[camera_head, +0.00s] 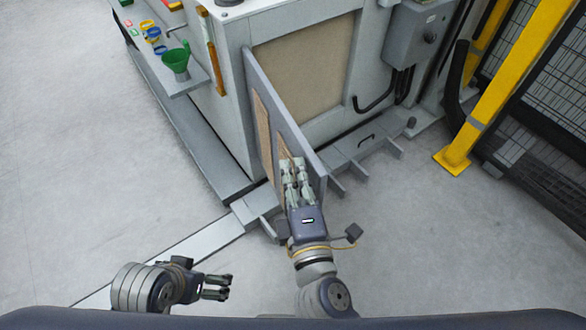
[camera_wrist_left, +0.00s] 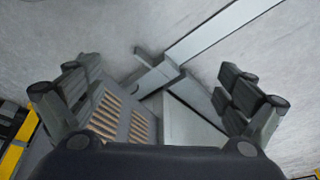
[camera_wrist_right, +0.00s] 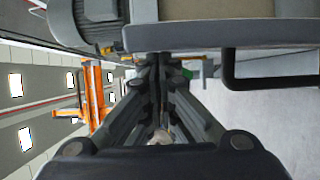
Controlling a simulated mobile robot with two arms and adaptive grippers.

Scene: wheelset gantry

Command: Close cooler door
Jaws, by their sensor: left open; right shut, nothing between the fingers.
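The cooler door (camera_head: 278,125) is a grey-framed panel with tan slatted filters, hinged at the left of the tan-filled cooler opening (camera_head: 304,66). It stands swung out from the opening. My right gripper (camera_head: 292,163) is shut and empty, its fingers over the door's outer edge; I cannot tell whether they touch it. In the right wrist view the shut fingers (camera_wrist_right: 160,70) point ahead. My left gripper (camera_head: 229,287) is open and empty, low over the floor left of the door. In the left wrist view the slatted door (camera_wrist_left: 120,115) shows between the open fingers.
A side shelf with a green funnel (camera_head: 176,62) and small coloured items juts out at the left. A grey control box (camera_head: 419,31) with cables is at the upper right. A yellow post (camera_head: 500,95) and mesh fence stand farther right. Floor on both sides is clear.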

